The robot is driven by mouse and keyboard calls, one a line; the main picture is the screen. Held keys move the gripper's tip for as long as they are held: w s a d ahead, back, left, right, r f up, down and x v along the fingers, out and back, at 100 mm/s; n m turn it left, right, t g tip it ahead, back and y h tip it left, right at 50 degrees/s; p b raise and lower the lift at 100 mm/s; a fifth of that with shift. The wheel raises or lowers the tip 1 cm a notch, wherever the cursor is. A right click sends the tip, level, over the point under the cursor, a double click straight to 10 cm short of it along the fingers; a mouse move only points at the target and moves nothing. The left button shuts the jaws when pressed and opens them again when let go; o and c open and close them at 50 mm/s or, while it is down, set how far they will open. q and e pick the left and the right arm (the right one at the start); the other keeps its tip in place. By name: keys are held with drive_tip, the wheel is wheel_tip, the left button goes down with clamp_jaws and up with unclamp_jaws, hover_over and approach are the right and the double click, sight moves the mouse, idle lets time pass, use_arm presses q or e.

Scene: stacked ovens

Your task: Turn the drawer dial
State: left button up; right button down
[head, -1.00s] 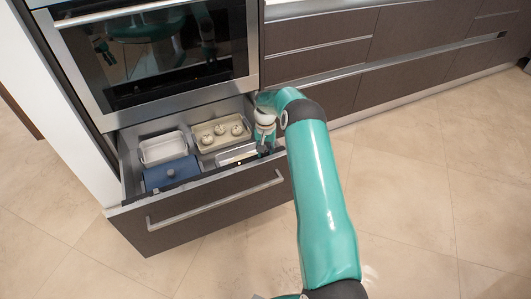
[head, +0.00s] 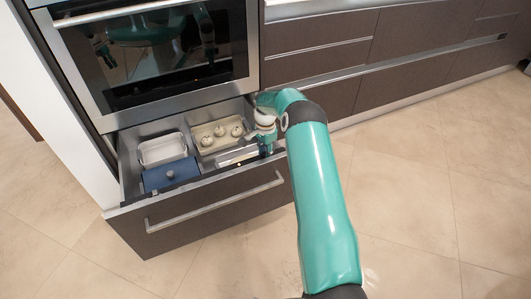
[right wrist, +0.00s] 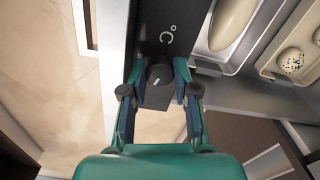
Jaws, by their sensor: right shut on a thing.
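The drawer (head: 215,203) under the oven stands pulled out. A dark round drawer dial (right wrist: 159,75) with a light mark sits on a black strip with a "°C" sign in the right wrist view. My right gripper (right wrist: 158,84) has its two fingers on either side of the dial, shut on it. In the head view my right gripper (head: 265,151) reaches down at the right end of the drawer front, and its wrist hides the dial there. My left gripper is not in view.
In the drawer are a white dish (head: 162,150), a blue lidded box (head: 171,174), and a beige tray (head: 208,149) with several round pale items. A long pale loaf-like item (right wrist: 232,22) lies in a metal tray. The oven (head: 160,55) is above; tiled floor lies in front.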

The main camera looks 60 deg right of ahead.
idle(0.3)
drive_tip(key=c, duration=1.2)
unclamp_jaws()
drive_tip(key=shift+o, duration=0.2)
